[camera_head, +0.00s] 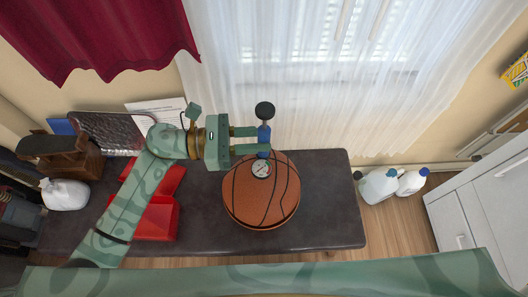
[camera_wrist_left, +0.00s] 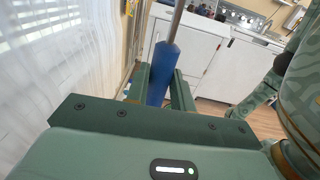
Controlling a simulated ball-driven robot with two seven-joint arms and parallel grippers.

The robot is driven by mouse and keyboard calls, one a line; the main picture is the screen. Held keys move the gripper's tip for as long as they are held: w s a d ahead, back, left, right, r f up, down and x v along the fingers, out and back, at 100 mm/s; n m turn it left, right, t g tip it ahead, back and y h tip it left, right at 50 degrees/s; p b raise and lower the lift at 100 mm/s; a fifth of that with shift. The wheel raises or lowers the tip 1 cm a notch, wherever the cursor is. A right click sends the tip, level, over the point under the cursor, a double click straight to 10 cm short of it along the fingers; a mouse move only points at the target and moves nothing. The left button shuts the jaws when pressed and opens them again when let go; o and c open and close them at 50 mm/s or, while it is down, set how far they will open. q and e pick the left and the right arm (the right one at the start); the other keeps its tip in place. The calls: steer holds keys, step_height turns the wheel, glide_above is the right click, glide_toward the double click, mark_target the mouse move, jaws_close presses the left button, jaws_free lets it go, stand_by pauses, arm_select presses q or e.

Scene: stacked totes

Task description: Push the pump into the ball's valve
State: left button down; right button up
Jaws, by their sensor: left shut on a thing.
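The pump (camera_head: 264,134) has a blue body, a black knob on top and a round white gauge at its lower end. My left gripper (camera_head: 256,140) is shut on the pump's blue body. In the left wrist view the pump (camera_wrist_left: 162,72) stands between the fingers, with a silver rod above the blue part. The orange basketball (camera_head: 262,207) sits on the dark table. The gauge overlaps the ball's upper part in the head view; I cannot tell whether the pump touches the ball. The ball's valve is not visible. My right gripper does not show.
The dark table (camera_head: 325,205) is clear right of the ball. Left are a red container (camera_head: 155,218), a white bag-like object (camera_head: 65,194) and a brown wooden object (camera_head: 62,152). White jugs (camera_head: 379,186) stand beyond the table's right edge. White curtains (camera_head: 300,110) hang behind.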

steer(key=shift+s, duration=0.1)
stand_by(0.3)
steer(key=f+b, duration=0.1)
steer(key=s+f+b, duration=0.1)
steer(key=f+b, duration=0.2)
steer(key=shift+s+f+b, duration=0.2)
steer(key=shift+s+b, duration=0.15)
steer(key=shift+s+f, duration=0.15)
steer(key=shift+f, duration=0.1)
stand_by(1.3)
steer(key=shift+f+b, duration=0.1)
steer(key=shift+b, duration=0.25)
